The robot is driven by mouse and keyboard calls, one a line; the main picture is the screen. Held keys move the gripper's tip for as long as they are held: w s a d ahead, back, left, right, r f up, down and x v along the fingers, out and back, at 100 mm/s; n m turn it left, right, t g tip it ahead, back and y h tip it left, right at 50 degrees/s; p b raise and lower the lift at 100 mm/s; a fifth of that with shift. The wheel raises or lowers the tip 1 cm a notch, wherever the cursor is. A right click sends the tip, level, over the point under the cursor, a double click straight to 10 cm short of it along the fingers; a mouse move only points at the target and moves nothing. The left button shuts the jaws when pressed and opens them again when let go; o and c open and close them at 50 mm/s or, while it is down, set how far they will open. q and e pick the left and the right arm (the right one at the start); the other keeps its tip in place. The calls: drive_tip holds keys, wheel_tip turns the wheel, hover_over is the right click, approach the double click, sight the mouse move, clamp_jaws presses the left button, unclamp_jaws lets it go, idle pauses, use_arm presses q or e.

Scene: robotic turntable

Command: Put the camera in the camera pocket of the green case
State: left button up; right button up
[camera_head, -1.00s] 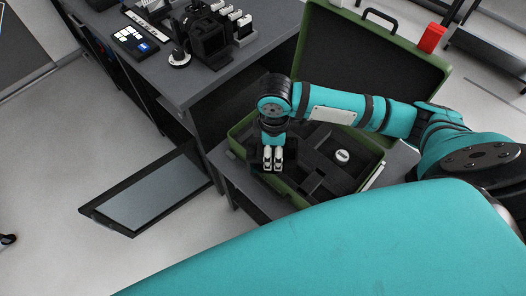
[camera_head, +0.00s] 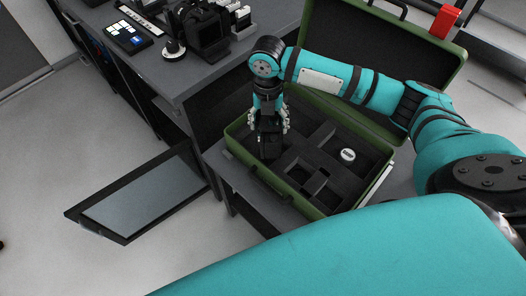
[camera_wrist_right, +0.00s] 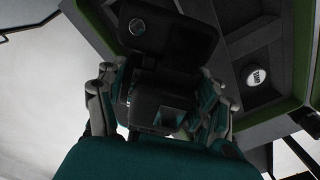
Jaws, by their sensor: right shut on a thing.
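The green case (camera_head: 262,178) stands open in the head view, with a dark foam insert divided into compartments. Its rim also shows in the wrist view (camera_wrist_right: 302,55). My right gripper (camera_head: 268,122) points down over the left part of the case, shut on the black camera (camera_head: 269,143). In the wrist view the camera (camera_wrist_right: 158,108) sits between the two fingers. The compartment under the camera is largely hidden, and I cannot tell whether the camera touches the foam. My left gripper is not in view.
A white-topped round item (camera_head: 348,155) sits in the case's right compartment. The open lid (camera_head: 345,50) rises behind my right arm. A grey workbench (camera_head: 235,58) with black equipment (camera_head: 205,30) stands left. A red object (camera_head: 446,20) is behind the lid.

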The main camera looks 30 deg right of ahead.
drive_tip(key=n, duration=0.1)
drive_tip(key=w+n+b, duration=0.1)
drive_tip(key=n, duration=0.1)
drive_tip(key=w+d+n, duration=0.1)
drive_tip(key=n, duration=0.1)
drive_tip(key=shift+w+f+b, duration=0.25)
drive_tip(key=shift+b, duration=0.15)
drive_tip(key=n, duration=0.1)
drive_tip(key=w+n+b, duration=0.1)
drive_tip(key=n, duration=0.2)
drive_tip(key=shift+w+d, duration=0.25)
drive_tip(key=shift+w, duration=0.15)
drive_tip(key=shift+n, duration=0.3)
wheel_tip(320, 180, down, 10)
drive_tip(key=shift+r+b, duration=0.1)
drive_tip(key=shift+b, duration=0.3)
drive_tip(key=o, duration=1.7)
drive_tip(key=shift+o, duration=0.2)
wheel_tip(320, 180, up, 12)
